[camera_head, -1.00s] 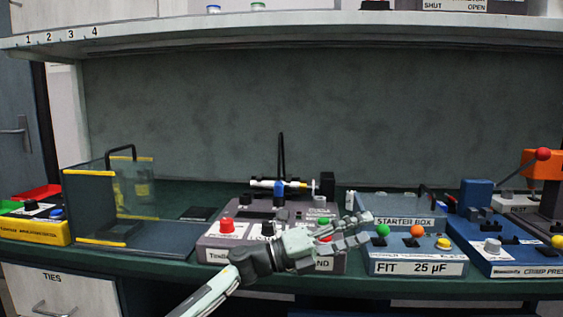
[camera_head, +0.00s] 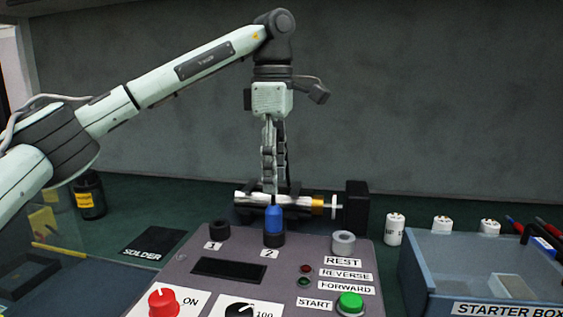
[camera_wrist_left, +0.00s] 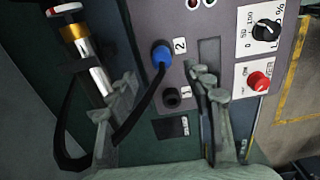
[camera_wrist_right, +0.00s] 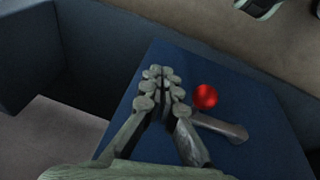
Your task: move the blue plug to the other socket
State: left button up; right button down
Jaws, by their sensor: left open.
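The blue plug (camera_head: 274,219) stands upright in socket 2 (camera_head: 274,239) of the grey control panel (camera_head: 190,262). It also shows in the left wrist view (camera_wrist_left: 161,55), with a black cable (camera_wrist_left: 138,115) looping off it between my left fingers. Socket 1 (camera_head: 219,230), to the left, is empty; it also shows in the left wrist view (camera_wrist_left: 172,97). The grey REST holder (camera_head: 343,242) at right is empty. My left gripper (camera_head: 271,182) points down above the plug, open and not holding it. My right gripper (camera_wrist_right: 161,73) is away from the panel, shut and empty.
A starter box (camera_head: 440,265) and small white cylinders (camera_head: 395,229) are at right. A red ball (camera_wrist_right: 205,96) is beside my right gripper.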

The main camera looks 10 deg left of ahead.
aim_at(274, 205)
pick_arm(q)
jog(key=shift+a+f, duration=0.2)
jog(key=shift+f, duration=0.1)
jog(key=f, duration=0.5)
jog(key=shift+s+f, duration=0.2)
jog(key=shift+f, duration=0.15)
jog(key=shift+d+f, duration=0.1)
jog(key=shift+f, duration=0.5)
pick_arm(e)
jog(key=shift+s+d+r, duration=0.2)
jog(key=shift+s+r, duration=0.15)
jog(key=shift+r, duration=0.15)
pick_arm(q)
jog(key=c, duration=1.1)
jog(key=o, duration=0.4)
grip_shut()
pick_arm(e)
jog(key=shift+a, duration=0.2)
jog(key=shift+s, duration=0.1)
